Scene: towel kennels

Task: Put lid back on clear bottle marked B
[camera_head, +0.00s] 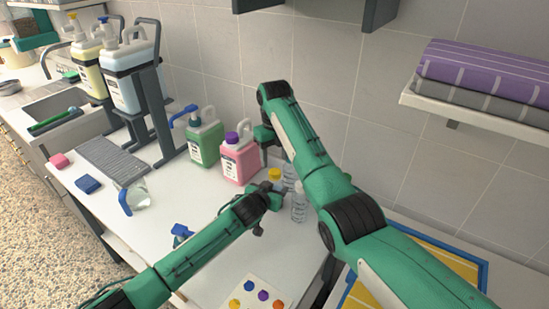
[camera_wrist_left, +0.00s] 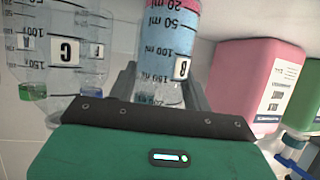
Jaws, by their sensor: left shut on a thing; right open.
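My left gripper (camera_head: 264,196) is low over the counter, beside a group of small clear bottles. In the left wrist view its jaws (camera_wrist_left: 165,88) are shut around a bottle marked B (camera_wrist_left: 181,67), whose body looks blue with a pink band. A yellow cap (camera_head: 274,174) shows just beyond the left gripper; I cannot tell which bottle it belongs to. My right gripper (camera_head: 265,137) is open near the pink jug, its fingertips partly hidden. Another clear bottle (camera_head: 299,203) stands to the right. A bottle marked C (camera_wrist_left: 65,50) shows in the left wrist view.
A pink jug (camera_head: 240,160) and a green jug (camera_head: 206,140) stand behind the bottles. A white card (camera_head: 245,300) with several coloured round pieces lies at the front. A yellow, blue-edged tray (camera_head: 440,258) is at the right.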

